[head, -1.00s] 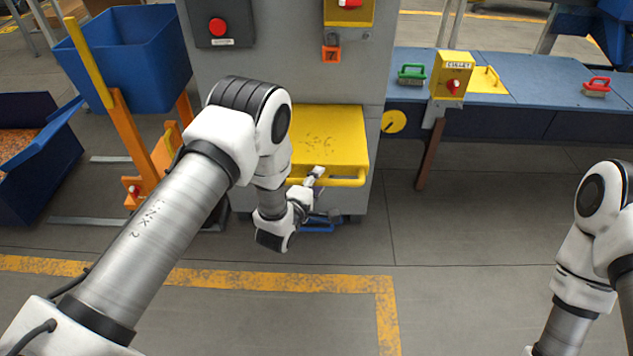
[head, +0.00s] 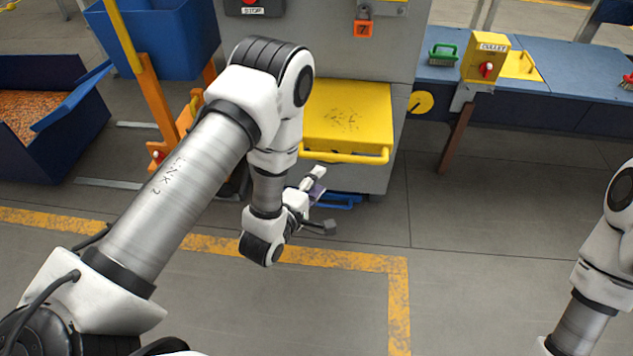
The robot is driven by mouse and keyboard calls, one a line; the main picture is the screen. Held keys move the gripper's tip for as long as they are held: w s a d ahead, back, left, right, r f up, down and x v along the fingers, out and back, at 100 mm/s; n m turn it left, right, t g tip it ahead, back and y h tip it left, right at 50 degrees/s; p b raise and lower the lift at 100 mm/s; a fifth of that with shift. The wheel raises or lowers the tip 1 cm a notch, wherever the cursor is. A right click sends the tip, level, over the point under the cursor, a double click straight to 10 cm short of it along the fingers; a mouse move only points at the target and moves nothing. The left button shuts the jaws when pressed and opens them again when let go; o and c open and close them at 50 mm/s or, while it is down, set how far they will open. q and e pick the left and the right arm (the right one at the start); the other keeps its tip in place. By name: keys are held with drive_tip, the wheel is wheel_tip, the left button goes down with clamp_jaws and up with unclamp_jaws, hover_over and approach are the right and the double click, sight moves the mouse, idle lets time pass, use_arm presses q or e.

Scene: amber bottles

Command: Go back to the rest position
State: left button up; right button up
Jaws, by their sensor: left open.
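My left arm reaches in from the left. Its gripper (head: 327,201) is open, just in front of and below the yellow drawer (head: 347,118) of the grey machine. I see a gap between the gripper and the yellow handle bar (head: 345,156) at the drawer's front edge. Nothing shows between the fingers. My right arm shows at the right edge; its gripper is out of view. No amber bottle is in view.
A blue bin (head: 172,38) on an orange stand and a blue crate of orange bits (head: 55,125) stand at the left. A blue bench (head: 560,85) with a yellow CULLET box (head: 485,58) is at the right. The floor in front is clear, with a yellow line (head: 330,257).

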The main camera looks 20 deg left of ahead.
idle(0.3)
use_arm(q)
drive_tip(key=s+a+f+m+g+y, duration=0.1)
drive_tip(key=s+a+f+m+g, duration=0.15)
drive_tip(key=s+f+g, duration=0.45)
drive_tip(key=s+a+f+m+g, duration=0.1)
drive_tip(key=s+f+m+g, duration=0.3)
drive_tip(key=s+m, duration=0.5)
drive_tip(key=s+a+f+m+g, duration=0.1)
drive_tip(key=s+f+m+g, duration=0.4)
drive_tip(key=s, duration=0.8)
wheel_tip(320, 180, up, 16)
drive_tip(key=y+p, duration=0.1)
drive_tip(key=p, duration=1.4)
drive_tip(key=shift+w+d+r+m+p, duration=0.2)
drive_tip(key=shift+w+m+p, duration=0.15)
drive_tip(key=shift+p, duration=0.05)
